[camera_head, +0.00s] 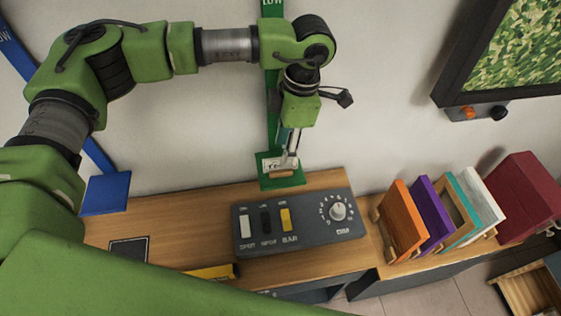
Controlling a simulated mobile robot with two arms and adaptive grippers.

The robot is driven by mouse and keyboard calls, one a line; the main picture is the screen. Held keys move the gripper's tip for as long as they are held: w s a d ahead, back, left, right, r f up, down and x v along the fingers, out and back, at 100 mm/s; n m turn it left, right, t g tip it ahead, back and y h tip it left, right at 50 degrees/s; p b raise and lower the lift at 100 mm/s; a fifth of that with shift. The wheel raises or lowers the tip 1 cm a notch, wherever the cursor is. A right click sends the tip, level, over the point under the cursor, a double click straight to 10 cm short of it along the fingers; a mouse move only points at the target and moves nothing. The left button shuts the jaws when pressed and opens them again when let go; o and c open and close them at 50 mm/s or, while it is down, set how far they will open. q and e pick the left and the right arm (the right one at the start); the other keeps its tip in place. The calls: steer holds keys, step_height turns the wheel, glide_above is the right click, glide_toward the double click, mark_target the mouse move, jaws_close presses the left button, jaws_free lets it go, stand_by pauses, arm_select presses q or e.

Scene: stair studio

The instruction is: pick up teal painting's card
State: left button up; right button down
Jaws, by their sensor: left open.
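My left gripper (289,157) hangs from the arm that comes in from the left. It points down at a small green ledge (295,180) at the foot of a green wall strip. The gripper is open. A small white card (271,164) with dark marks shows on the ledge, right beside the fingertips; I cannot tell whether they touch it, and its print is too small to read. A teal panel (473,208) stands in a row of upright panels at the right. My right gripper is not in view.
A grey control box (298,222) with switches and a dial stands on the wooden counter (185,240) below the ledge. Orange (403,222), purple (432,212) and white (482,195) panels stand at the right, beside a dark red block (527,197). A blue ledge (106,193) is at the left.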

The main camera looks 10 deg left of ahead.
arm_select(q)
step_height(320, 180, down, 2)
steer(key=shift+w+a, duration=0.15)
steer(key=shift+w+f+p, duration=0.1)
steer(key=shift+f+p, duration=0.15)
steer(key=shift+p, duration=0.05)
steer(key=shift+a+f+p, duration=0.15)
steer(key=shift+f+p, duration=0.5)
steer(key=shift+p, duration=0.2)
steer(key=f+p, duration=0.1)
steer(key=f, duration=0.2)
steer(key=shift+a+p, duration=0.2)
steer(key=shift+p, duration=0.1)
steer(key=shift+f, duration=0.35)
steer(key=c, duration=1)
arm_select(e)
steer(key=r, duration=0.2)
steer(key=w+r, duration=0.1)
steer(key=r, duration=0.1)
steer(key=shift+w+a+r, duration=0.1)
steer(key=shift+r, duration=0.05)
